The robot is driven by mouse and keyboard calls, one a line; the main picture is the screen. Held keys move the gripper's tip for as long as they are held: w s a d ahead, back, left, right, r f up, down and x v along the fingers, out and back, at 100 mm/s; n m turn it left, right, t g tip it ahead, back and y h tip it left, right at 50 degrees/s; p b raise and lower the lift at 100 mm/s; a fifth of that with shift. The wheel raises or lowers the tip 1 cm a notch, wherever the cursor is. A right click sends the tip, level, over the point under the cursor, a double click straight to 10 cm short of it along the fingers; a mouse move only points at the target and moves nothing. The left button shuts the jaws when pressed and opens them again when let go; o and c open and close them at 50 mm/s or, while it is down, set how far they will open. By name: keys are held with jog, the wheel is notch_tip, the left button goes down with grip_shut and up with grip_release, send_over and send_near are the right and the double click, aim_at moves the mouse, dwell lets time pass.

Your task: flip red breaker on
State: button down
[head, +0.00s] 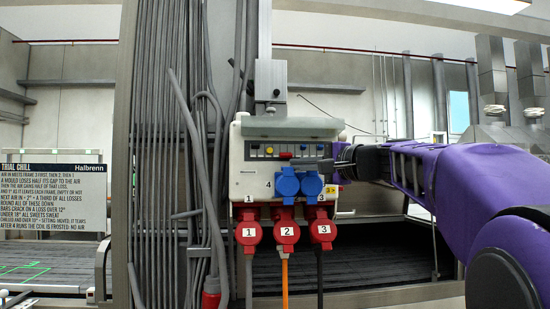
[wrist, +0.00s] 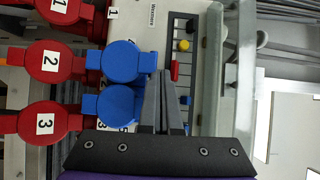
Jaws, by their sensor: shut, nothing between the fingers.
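The red breaker (head: 285,155) is a small red lever in the switch row of the white power box (head: 237,165). It also shows in the wrist view (wrist: 174,70), set lower on the box than the yellow lever (wrist: 184,45) beside it. My gripper (head: 312,162) reaches in from the right, just above the blue sockets (head: 287,183).
A greenish clear lid (head: 290,127) is raised above the switch row. Red plugs (head: 286,231) with numbers and cables hang below the blue sockets. Grey cables (head: 180,150) run down the panel to the left.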

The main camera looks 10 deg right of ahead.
aim_at(287, 156)
jog(key=shift+w+a, duration=0.1)
jog(key=shift+w, duration=0.05)
jog(key=shift+p+x, duration=0.35)
jog(key=shift+x, duration=0.95)
jog(key=shift+r, duration=0.15)
jog(key=shift+r+p, duration=0.5)
jog(key=shift+r, duration=0.3)
jog(key=shift+s, duration=0.25)
jog(key=shift+s+d+f+b, duration=0.15)
jog(key=shift+s+d+b, duration=0.3)
jog(key=shift+b+v, duration=1.3)
jog(key=shift+v, duration=1.6)
